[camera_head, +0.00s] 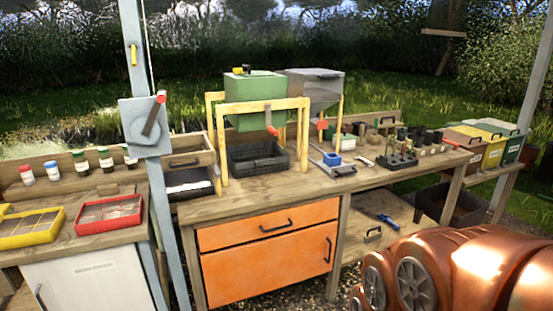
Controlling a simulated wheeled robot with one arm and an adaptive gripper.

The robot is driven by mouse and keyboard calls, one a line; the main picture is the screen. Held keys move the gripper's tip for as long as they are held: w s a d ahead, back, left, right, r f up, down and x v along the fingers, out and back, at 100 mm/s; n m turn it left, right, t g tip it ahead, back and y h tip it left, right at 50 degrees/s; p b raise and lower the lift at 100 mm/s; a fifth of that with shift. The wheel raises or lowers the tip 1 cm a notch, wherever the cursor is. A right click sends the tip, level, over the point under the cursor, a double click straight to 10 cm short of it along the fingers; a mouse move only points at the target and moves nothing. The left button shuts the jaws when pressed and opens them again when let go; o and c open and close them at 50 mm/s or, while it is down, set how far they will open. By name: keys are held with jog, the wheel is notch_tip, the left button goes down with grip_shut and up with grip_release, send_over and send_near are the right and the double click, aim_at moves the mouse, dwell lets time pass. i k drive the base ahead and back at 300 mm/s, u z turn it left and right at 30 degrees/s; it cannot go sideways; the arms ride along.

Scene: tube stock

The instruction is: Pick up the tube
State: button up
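Several dark, upright, tube-like pieces (404,143) stand in a low black tray (398,163) on the right part of the wooden bench (290,187). More small dark pots or tubes (428,137) stand in a row just behind them. I cannot tell which of these is the tube. The copper-coloured parts at the bottom right are my own arm. My gripper is not in view, so its distance from the tubes and its state are hidden.
A green hopper (252,92) in a yellow frame stands above a black crate (257,158). A blue block (333,159) lies near the bench middle. Lidded bins (497,147) stand at right. A grey post (160,205) rises at left. Bench space in front is partly clear.

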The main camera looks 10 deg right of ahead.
aim_at(437, 138)
jog(key=i, duration=0.2)
jog(key=z, duration=1.85)
jog(key=i, duration=1.6)
jog(key=u, duration=1.05)
jog(key=i, duration=1.25)
jog(key=u, duration=0.2)
